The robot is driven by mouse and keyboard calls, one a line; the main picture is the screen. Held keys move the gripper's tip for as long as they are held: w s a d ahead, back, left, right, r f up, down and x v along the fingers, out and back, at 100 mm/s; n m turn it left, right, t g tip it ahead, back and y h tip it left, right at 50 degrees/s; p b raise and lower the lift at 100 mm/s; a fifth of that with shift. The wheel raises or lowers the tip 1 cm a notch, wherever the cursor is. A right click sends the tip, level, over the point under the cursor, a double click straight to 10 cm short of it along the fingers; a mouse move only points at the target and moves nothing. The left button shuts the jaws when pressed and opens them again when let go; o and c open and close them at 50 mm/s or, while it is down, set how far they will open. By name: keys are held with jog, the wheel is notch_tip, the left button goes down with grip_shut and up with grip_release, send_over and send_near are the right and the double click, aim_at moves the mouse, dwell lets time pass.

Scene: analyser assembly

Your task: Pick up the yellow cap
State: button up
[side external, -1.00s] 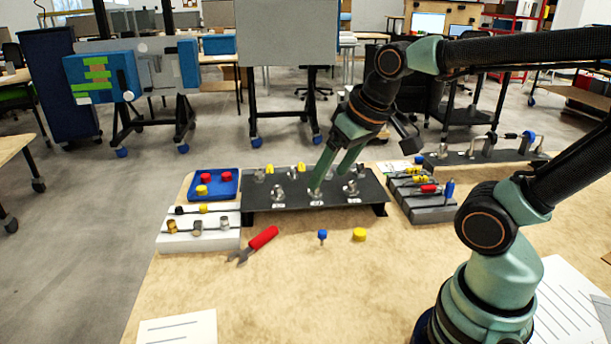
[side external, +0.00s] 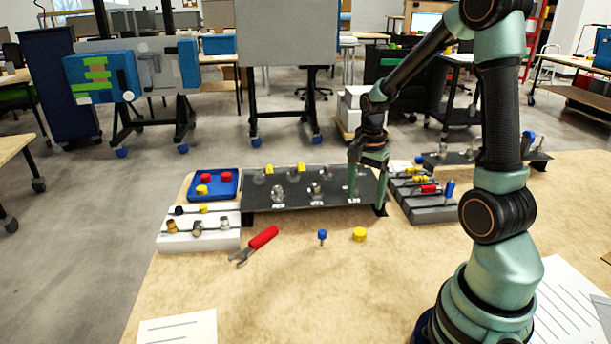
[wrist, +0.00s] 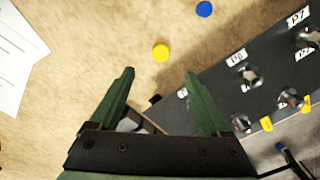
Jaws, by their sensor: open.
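A round yellow cap (side external: 359,234) lies on the tan tabletop in front of the black panel, right of a small blue-topped piece (side external: 322,236). In the wrist view the yellow cap (wrist: 160,53) lies beyond my fingertips, roughly between their lines. My gripper (side external: 367,194) points down over the right end of the black panel (side external: 258,201), behind the cap. In the wrist view its green fingers (wrist: 158,74) are apart, with nothing held between them. The panel's right fitting is hidden by my gripper in the side view.
A red-handled tool (side external: 262,238) lies left of the caps. A white block (side external: 185,242) and a blue tray (side external: 225,194) with red and yellow caps stand left. A grey rack (side external: 432,212) stands right of the panel. The front tabletop is largely clear.

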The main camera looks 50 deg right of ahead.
aim_at(360, 232)
notch_tip(360, 232, down, 10)
jog(key=shift+a+f, duration=0.1)
jog(key=shift+f, duration=0.05)
jog(key=shift+w, duration=0.1)
dwell(0.4)
grip_shut()
